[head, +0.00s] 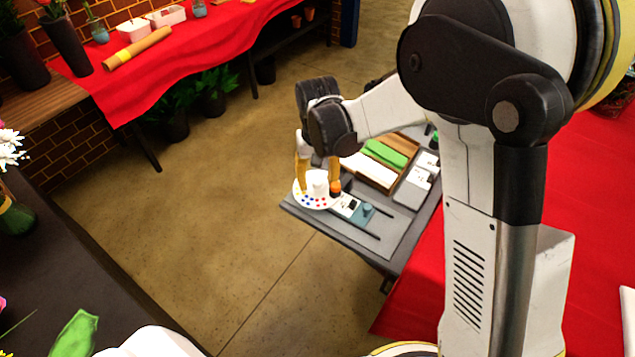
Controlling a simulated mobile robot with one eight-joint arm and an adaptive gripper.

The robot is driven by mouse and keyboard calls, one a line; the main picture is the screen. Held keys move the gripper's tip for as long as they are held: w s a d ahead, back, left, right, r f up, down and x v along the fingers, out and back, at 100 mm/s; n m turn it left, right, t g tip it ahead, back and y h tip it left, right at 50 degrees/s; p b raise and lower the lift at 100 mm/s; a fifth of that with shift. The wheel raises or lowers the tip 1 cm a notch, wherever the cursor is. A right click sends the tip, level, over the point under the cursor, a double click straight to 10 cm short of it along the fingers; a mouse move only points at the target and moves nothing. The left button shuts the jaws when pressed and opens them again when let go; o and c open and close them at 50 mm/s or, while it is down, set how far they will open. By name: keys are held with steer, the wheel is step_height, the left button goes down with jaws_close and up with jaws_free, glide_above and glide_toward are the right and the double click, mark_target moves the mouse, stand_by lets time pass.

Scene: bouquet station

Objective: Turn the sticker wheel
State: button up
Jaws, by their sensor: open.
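The sticker wheel is a white disc (315,203) with small red and blue dots along its front and a pale raised hub (317,183) in its middle. It lies near the left corner of a grey work table (318,220). My gripper (318,185) points down at the wheel from above, with one yellowish finger on the left of the hub and one orange-tipped finger on the right. The fingers are apart. I cannot tell whether either touches the hub. The gripper hides the back of the disc.
Right of the wheel are a small blue and white device (352,208), dark thin tools (380,210), and a wooden tray (400,147) with green and white blocks. A red-clothed table (590,170) stands at right, another (180,60) at back left. Floor at left is clear.

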jaws_close()
steer(key=shift+n, duration=0.3)
steer(key=n, duration=0.3)
steer(key=shift+n, duration=0.3)
steer(key=n, duration=0.4)
steer(key=shift+n, duration=0.3)
steer(key=n, duration=0.4)
steer(key=shift+n, duration=2.5)
